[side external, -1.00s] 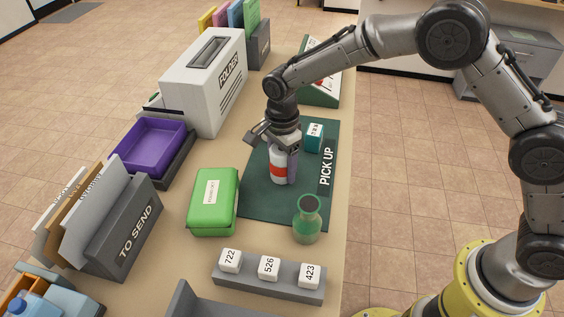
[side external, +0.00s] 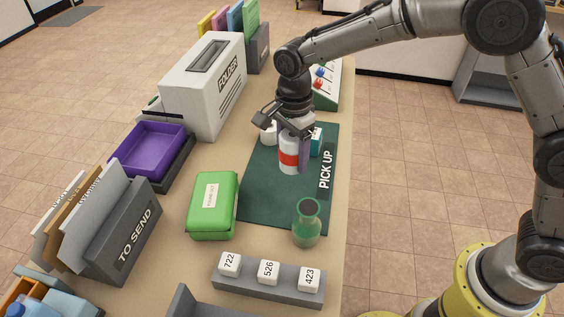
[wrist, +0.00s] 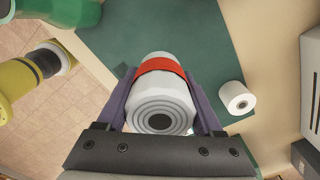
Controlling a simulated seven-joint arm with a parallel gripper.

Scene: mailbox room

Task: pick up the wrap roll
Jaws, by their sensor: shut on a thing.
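The wrap roll (side external: 289,158) is a white cylinder with a red band, held upright above the dark green PICK UP mat (side external: 270,200). My gripper (side external: 294,148) is shut on it, with a purple-grey finger on each side. In the wrist view the wrap roll (wrist: 160,105) sits between both fingers of my gripper (wrist: 160,88), its ringed end facing the camera. The side view does not show the exact gap under it.
A smaller white roll (wrist: 237,98) lies on the mat; it is partly hidden behind my gripper in the side view (side external: 267,136). A teal box (side external: 316,141) is close beside the held roll.

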